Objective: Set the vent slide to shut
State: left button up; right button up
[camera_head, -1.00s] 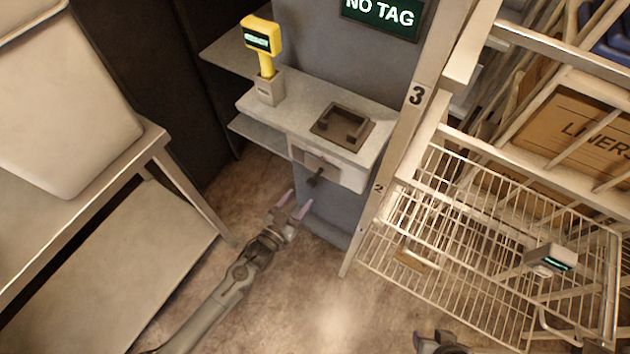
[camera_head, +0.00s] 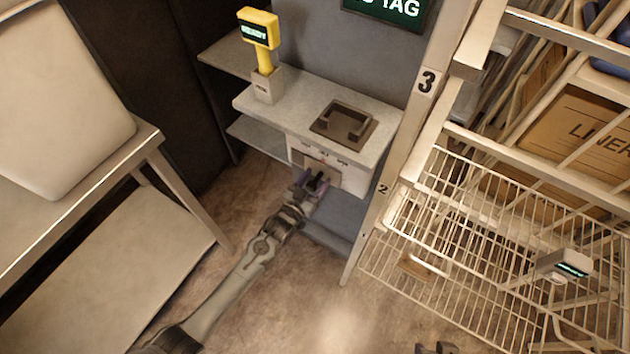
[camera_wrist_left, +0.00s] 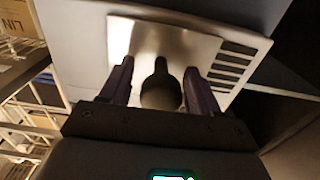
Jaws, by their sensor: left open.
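The vent slide's dark knob (camera_wrist_left: 160,88) sticks out from a pale metal plate (camera_wrist_left: 165,42) with dark slots at its right in the left wrist view. In the head view the plate is on the front of the grey counter, and the knob is small there and partly masked. My left gripper (camera_head: 315,181) is at the knob. Its purple fingers are open, one on each side of the knob, with narrow gaps in the left wrist view. My right gripper (camera_head: 437,348) only peeks in at the bottom edge; its jaws are unclear.
A yellow reader (camera_head: 258,28) and a dark square tray (camera_head: 343,127) stand on the counter (camera_head: 290,110). A wire basket rack (camera_head: 450,240) is at the right, behind a post marked 3. A metal table (camera_head: 95,215) stands at the left. Open floor lies between.

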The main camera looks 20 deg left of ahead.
pick_arm(q)
grip_shut()
jog(key=shift+w+a+r, duration=0.1)
jog(key=shift+a, duration=0.45)
jog(key=a, duration=0.2)
jog(key=w+a+p, duration=0.1)
jog(key=a, duration=0.2)
jog(key=shift+c, duration=1)
grip_release()
jog(key=shift+a, duration=0.15)
jog(key=shift+o, duration=1)
jog(key=shift+a, duration=0.15)
jog(key=shift+s+d, duration=0.1)
jog(key=shift+d, duration=0.1)
